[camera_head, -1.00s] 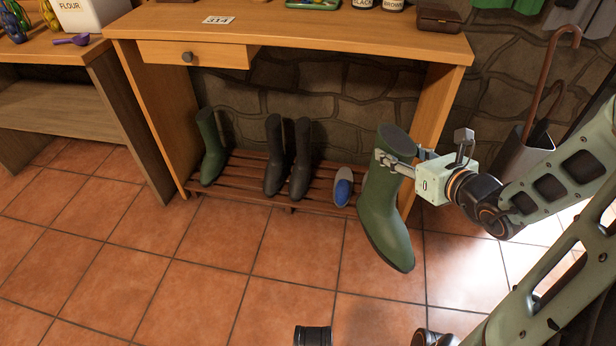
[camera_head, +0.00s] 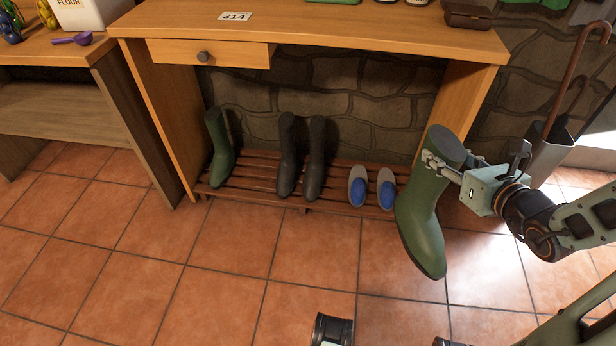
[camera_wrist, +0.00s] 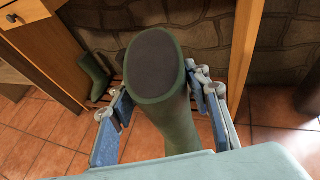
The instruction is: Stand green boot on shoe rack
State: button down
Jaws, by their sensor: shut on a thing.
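A green boot (camera_head: 424,225) hangs in my gripper (camera_head: 440,165), which is shut on its upper shaft. The boot is nearly upright, toe down and toward the camera, in front of the rack's right end. In the wrist view the boot's dark top (camera_wrist: 153,62) shows between the fingers (camera_wrist: 160,115). The wooden slatted shoe rack (camera_head: 258,182) stands low under the table. Another green boot (camera_head: 219,148) stands at its left end; it also shows in the wrist view (camera_wrist: 93,75).
Two dark boots (camera_head: 301,158) stand mid-rack, and a pair of grey-blue slippers (camera_head: 371,187) lies to their right. Bare slats show between the left green boot and the dark boots. The table (camera_head: 320,32) overhangs the rack. An umbrella stand (camera_head: 548,150) is at the right.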

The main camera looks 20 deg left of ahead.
aim_at(248, 172)
jog(key=j+z, duration=0.2)
jog(key=j, duration=0.55)
jog(key=k+j+z, duration=0.2)
jog(key=j, duration=1.2)
jog(key=k+j, duration=0.1)
jog(key=j, duration=0.55)
jog(key=k+j+z, duration=0.1)
jog(key=j, duration=1.15)
jog(key=k, duration=0.05)
